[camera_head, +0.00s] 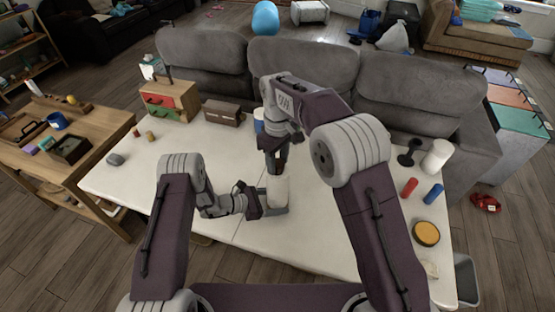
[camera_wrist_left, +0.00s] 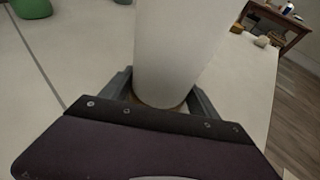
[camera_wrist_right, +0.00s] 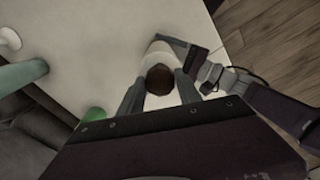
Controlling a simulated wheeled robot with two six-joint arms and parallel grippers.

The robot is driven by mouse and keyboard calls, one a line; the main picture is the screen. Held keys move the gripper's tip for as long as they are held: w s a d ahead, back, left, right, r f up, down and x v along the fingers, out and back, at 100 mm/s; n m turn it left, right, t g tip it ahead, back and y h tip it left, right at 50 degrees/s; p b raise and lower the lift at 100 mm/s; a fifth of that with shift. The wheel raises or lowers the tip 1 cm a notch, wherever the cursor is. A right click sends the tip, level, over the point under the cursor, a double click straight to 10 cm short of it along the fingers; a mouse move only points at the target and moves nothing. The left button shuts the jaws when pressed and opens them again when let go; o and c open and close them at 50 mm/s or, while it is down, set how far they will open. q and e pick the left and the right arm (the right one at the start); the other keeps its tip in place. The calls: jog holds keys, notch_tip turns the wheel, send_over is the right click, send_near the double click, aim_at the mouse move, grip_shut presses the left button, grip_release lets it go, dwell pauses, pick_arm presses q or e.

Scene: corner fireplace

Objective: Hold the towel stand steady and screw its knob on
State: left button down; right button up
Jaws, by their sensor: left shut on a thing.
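The towel stand (camera_head: 278,192) shows as an upright white cylinder near the middle of the white table. My left gripper (camera_head: 264,203) is shut on its lower part. In the left wrist view the white cylinder (camera_wrist_left: 172,50) fills the space between the fingers (camera_wrist_left: 160,92). My right gripper (camera_head: 277,165) points down just above the stand's top. In the right wrist view the round brown knob (camera_wrist_right: 160,80) sits between the right fingers (camera_wrist_right: 159,85), over the stand's white end (camera_wrist_right: 160,50). Whether the fingers touch the knob, and whether the knob touches the stand, I cannot tell.
A red-and-green drawer box (camera_head: 170,100) and a brown box (camera_head: 223,112) stand at the table's back left. A dark dumbbell-shaped thing (camera_head: 409,153), a white cylinder (camera_head: 437,156), red (camera_head: 409,187) and blue (camera_head: 433,194) cylinders lie right. A grey sofa (camera_head: 300,70) borders the back.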

grip_shut()
jog(key=m, duration=0.5)
jog(key=o, duration=0.7)
grip_release()
notch_tip(320, 180, up, 12)
pick_arm(q)
jog(key=shift+c, duration=0.6)
grip_release()
